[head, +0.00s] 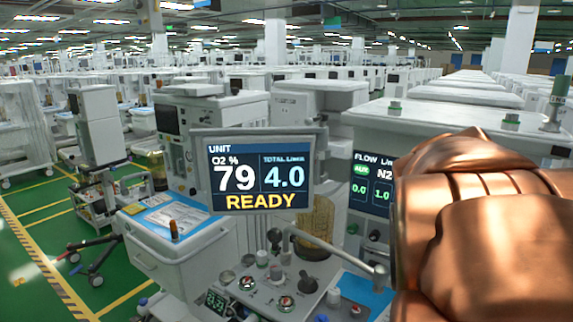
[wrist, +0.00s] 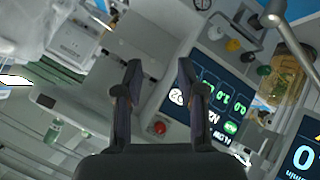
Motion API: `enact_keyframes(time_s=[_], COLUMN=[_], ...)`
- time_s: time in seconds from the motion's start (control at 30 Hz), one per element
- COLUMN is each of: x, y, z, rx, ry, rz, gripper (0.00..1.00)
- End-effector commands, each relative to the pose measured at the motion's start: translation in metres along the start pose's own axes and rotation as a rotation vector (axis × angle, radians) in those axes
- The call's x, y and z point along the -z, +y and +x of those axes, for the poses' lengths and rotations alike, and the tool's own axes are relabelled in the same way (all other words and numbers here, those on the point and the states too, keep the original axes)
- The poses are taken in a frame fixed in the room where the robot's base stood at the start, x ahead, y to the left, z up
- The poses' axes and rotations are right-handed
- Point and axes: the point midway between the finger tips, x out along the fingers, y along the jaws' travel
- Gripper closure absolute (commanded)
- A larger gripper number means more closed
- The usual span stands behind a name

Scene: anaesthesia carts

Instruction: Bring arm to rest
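My arm, a copper-coloured link, fills the right side of the head view; my gripper itself is not visible there. In the wrist view my gripper (wrist: 158,75) shows two dark fingers standing well apart, with nothing between them. Beyond the fingers is the front of an anaesthesia cart with a dark flow screen (wrist: 208,98) and a red knob (wrist: 159,128). In the head view the unit display (head: 253,172) reads O2 79 %, total 4.0, READY. The flow screen (head: 372,185) is partly hidden by my arm.
A control panel with several knobs (head: 285,303) and a metal swing arm (head: 340,252) lie below the display. A white cart (head: 150,262) with papers stands at left. Green floor with yellow lines (head: 45,260) is open at far left. Many more carts fill the background.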

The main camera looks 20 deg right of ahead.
Motion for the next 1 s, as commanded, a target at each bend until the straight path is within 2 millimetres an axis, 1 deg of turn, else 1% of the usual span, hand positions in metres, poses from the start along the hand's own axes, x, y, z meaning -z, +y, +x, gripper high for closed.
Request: enact_keyframes(time_s=[0.03,0.13,0.2,0.27,0.3,0.37,0.4,0.47,0.5,0.57,0.6,0.7,0.8,0.9,1.0], x=[-0.007,-0.033,-0.051,-0.069,-0.082,-0.102,-0.114,-0.135,-0.15,-0.172,-0.186,-0.217,-0.243,-0.258,-0.264], y=[-0.022,-0.063,-0.09,-0.113,-0.127,-0.146,-0.158,-0.174,-0.184,-0.196,-0.203,-0.213,-0.217,-0.22,-0.22], z=[-0.008,-0.019,-0.03,-0.041,-0.049,-0.062,-0.072,-0.087,-0.098,-0.114,-0.124,-0.149,-0.167,-0.179,-0.183], rx=[0.056,0.158,0.228,0.287,0.325,0.379,0.415,0.468,0.501,0.546,0.574,0.632,0.67,0.692,0.7], ry=[-0.025,-0.099,-0.147,-0.193,-0.223,-0.273,-0.301,-0.349,-0.385,-0.434,-0.467,-0.537,-0.596,-0.627,-0.641], rz=[-0.016,-0.046,-0.073,-0.102,-0.123,-0.158,-0.183,-0.225,-0.256,-0.304,-0.337,-0.413,-0.474,-0.511,-0.526], gripper=[0.61,0.61,0.61,0.61,0.61,0.61,0.61,0.61,0.61,0.61,0.61,0.61,0.61,0.61,0.61])
